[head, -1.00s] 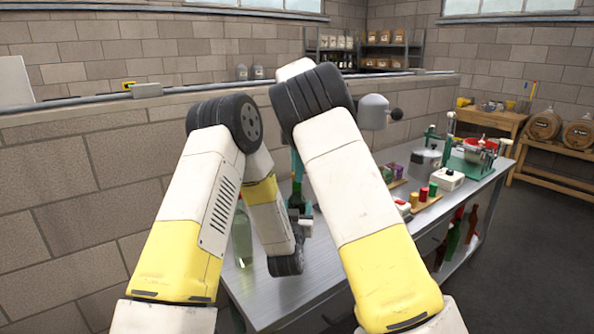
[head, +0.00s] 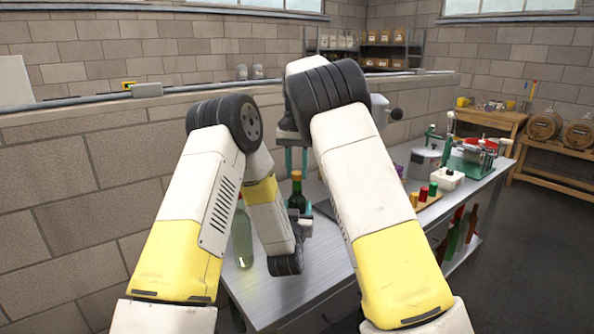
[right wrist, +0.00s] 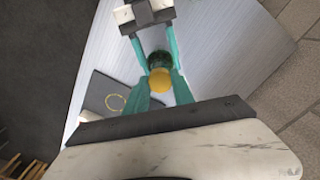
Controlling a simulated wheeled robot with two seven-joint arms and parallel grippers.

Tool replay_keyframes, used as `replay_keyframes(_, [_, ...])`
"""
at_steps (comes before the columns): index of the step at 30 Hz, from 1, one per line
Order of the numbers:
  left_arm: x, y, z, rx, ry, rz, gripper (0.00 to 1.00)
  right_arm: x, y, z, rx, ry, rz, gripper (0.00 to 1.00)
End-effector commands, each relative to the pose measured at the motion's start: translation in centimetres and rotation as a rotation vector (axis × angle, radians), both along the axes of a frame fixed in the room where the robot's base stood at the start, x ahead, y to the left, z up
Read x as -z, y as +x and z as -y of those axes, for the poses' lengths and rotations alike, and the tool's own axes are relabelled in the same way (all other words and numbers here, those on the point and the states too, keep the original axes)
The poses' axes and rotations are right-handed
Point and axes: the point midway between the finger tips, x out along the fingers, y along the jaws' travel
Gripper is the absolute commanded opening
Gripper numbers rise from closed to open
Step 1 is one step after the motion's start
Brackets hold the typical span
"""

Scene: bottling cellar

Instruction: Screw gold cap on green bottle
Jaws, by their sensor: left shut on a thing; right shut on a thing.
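The green bottle (head: 297,201) stands upright on the metal bench, partly behind my left arm. The gold cap (head: 297,175) is at the top of its neck; I cannot tell how tightly it sits. My left gripper (head: 302,212) is shut on the bottle's body from the side. My right gripper (head: 297,167) points down from above, its teal fingers shut on the cap. In the right wrist view, the gold cap (right wrist: 159,80) is between the teal fingertips, with the green bottle (right wrist: 158,59) beneath it and my left gripper (right wrist: 156,50) around the bottle.
A clear pale-green bottle (head: 242,238) stands left of my left forearm. A dark mat (right wrist: 100,92) with a yellow ring lies near the bottle. A rack of coloured caps (head: 428,200), a white box (head: 449,179) and a green-framed device (head: 474,160) stand farther right. The brick wall runs behind.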

Motion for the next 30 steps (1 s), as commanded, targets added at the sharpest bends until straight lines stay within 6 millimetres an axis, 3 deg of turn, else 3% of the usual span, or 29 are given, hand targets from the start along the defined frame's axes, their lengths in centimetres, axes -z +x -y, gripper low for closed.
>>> replay_keyframes(9, [0.00, -0.05, 0.06, 0.001, 0.000, 0.000, 0.00, 0.01, 0.09, 0.02, 0.684, 0.001, 0.004, 0.00])
replay_keyframes(12, [0.00, -0.05, 0.06, 0.001, 0.000, 0.000, 0.00, 0.01, 0.09, 0.02, 0.794, 0.002, 0.003, 0.00])
replay_keyframes(16, [0.01, -0.05, 0.06, 0.001, 0.000, 0.000, 0.00, 0.01, 0.09, 0.03, 0.788, 0.002, 0.003, 0.00])
replay_keyframes(17, [0.01, -0.05, 0.06, 0.001, 0.000, 0.000, 0.00, 0.01, 0.09, 0.03, 0.788, 0.001, 0.003, 0.35])
replay_keyframes(20, [0.01, -0.05, 0.06, 0.001, 0.000, 0.000, 0.00, 0.02, 0.07, 0.03, 0.787, 0.001, 0.003, 0.55])
replay_keyframes(30, [0.01, -0.04, 0.05, 0.001, -0.001, 0.000, 0.00, -0.14, 0.06, 0.03, 0.785, 0.000, 0.002, 0.55])
